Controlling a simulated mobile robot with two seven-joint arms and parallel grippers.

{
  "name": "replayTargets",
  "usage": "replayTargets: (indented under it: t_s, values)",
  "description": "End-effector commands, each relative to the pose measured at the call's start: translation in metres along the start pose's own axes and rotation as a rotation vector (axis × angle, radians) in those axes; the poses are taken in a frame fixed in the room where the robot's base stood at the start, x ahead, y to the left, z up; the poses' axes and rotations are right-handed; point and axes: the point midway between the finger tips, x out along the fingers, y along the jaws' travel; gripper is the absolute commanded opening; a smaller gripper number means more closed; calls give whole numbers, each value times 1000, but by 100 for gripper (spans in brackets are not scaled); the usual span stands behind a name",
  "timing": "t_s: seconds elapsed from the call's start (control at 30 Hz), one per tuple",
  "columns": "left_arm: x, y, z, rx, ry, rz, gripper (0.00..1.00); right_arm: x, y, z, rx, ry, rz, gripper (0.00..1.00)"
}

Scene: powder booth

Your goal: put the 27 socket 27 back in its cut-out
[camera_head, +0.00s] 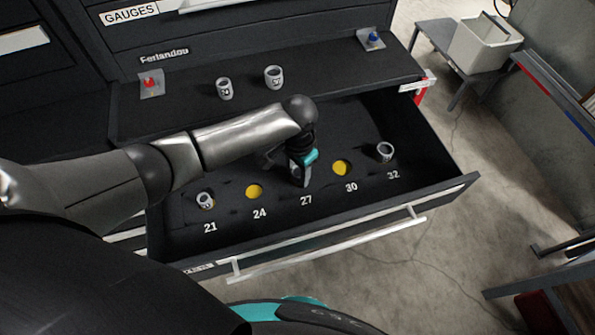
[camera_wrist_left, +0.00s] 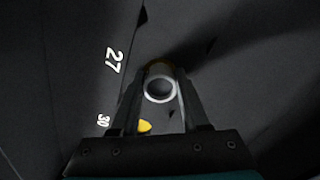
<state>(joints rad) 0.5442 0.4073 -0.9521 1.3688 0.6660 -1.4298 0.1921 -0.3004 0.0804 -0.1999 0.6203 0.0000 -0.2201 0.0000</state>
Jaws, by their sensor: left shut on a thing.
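In the left wrist view the grey socket 27 (camera_wrist_left: 160,89) is between the fingers of my left gripper (camera_wrist_left: 160,98), which is shut on it. In the head view my left gripper (camera_head: 303,178) points down into the open drawer, just behind the printed 27. The socket is hidden there by the gripper. A sliver of yellow shows at the socket's edge in the wrist view, at the 27 position; most of that cut-out is covered. I cannot tell whether the socket is in the cut-out or above it. My right gripper is not in view.
The drawer (camera_head: 330,225) has empty yellow cut-outs at 24 (camera_head: 254,191) and 30 (camera_head: 342,167). Socket 21 (camera_head: 205,200) and socket 32 (camera_head: 384,152) stand in their places. Two sockets (camera_head: 224,89) (camera_head: 273,77) stand on the ledge, between a red item (camera_head: 150,83) and a blue item (camera_head: 373,38).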

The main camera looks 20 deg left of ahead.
Motion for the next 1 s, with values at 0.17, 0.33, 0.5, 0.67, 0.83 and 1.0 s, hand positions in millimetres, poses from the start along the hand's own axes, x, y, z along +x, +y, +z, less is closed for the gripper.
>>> replayTargets:
  t_s: [0.17,0.33,0.5,0.67,0.83,1.0]
  values:
    - [11,5,6,0,-12,6,0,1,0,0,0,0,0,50]
    - [12,6,6,0,-12,7,49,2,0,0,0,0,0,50]
    - [12,6,6,-1,-12,8,68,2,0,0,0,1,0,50]
    - [12,7,6,-1,-12,10,80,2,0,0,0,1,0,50]
    - [12,8,6,-1,-11,10,80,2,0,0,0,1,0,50]
    - [10,7,6,-2,-12,10,80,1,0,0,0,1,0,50]
